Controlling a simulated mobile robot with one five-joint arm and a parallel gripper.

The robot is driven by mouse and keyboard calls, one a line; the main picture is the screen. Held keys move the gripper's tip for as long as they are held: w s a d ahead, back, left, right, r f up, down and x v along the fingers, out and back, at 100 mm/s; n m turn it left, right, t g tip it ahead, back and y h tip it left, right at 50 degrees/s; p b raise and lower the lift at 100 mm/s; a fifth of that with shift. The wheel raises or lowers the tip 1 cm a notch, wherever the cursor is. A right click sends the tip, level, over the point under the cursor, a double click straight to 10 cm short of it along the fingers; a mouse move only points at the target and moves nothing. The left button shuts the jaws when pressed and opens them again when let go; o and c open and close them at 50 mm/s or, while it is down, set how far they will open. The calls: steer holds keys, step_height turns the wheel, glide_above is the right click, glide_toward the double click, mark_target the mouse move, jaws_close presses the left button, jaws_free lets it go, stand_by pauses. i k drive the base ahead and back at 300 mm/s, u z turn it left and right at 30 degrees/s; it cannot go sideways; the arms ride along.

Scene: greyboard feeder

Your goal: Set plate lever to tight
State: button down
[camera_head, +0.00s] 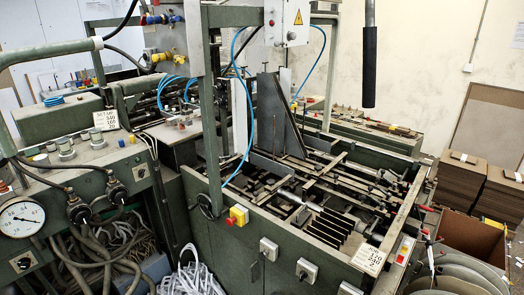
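No lever in view carries a readable "plate lever" or "tight" label, so I cannot tell which one it is or how it is set. A grey rod with a black grip (369,66) hangs down at the top right, in front of the wall. A pale metal rod (298,201) lies slanted inside the green feeder (225,262), next to a row of dark upright fins (330,226). A tall dark grey plate (270,115) stands upright in the middle of the feeder. My gripper is not in view.
The green machine fills the left and middle. A round gauge (22,217) and hoses are at the left. A red and yellow button (238,215) and switch boxes (269,248) line its front. Board stacks (465,180) and an open carton (470,238) stand at the right.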

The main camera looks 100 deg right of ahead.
mark_target(221, 157)
steer(key=k, duration=0.2)
steer(key=z, duration=2)
steer(key=i, duration=0.8)
steer(key=z, duration=0.05)
